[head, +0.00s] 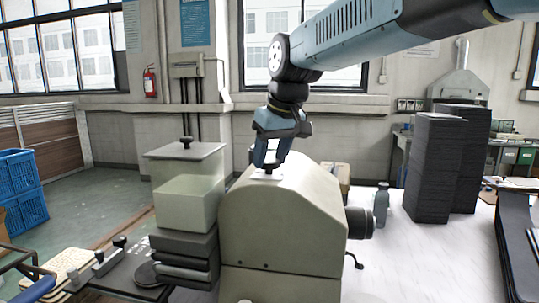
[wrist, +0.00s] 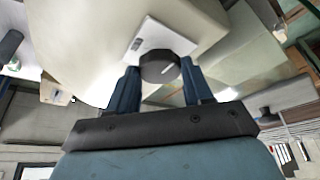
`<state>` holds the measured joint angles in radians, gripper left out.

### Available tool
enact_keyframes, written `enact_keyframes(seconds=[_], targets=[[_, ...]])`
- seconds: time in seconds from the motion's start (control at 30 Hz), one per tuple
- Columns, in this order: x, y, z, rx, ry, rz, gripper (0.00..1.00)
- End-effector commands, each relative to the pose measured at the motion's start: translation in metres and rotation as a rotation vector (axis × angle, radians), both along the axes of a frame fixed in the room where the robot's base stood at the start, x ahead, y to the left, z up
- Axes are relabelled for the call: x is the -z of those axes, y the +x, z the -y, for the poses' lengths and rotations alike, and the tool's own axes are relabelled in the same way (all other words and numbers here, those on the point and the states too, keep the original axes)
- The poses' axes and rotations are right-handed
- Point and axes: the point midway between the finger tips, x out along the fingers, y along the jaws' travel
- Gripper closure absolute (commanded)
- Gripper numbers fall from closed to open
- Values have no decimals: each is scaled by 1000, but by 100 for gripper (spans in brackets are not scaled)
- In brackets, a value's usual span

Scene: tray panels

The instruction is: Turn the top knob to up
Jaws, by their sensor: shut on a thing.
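The top knob (wrist: 160,62) is a round black knob with a short white mark on its face, standing on a white plate (wrist: 147,36) in the wrist view. The plate (head: 260,176) also shows in the head view, on top of the cream rounded housing (head: 285,225). My gripper (head: 267,165) points down at the plate. In the wrist view my gripper (wrist: 160,72) has one blue finger on each side of the knob and is shut on it. In the head view the fingers mostly hide the knob. The plate's lettering is too small to read.
A cream box with a black-knobbed lid (head: 185,150) stands left of the housing. Dark stacked panels (head: 433,170) stand on the white table at the right. Blue crates (head: 22,190) are at the far left.

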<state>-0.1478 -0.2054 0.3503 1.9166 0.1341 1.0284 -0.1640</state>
Motion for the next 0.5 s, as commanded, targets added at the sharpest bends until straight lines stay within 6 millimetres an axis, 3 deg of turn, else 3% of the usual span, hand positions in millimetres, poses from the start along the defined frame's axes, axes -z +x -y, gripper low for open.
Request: enact_keyframes(seconds=[0.5], targets=[[0,0,-4,488,0,1,80]])
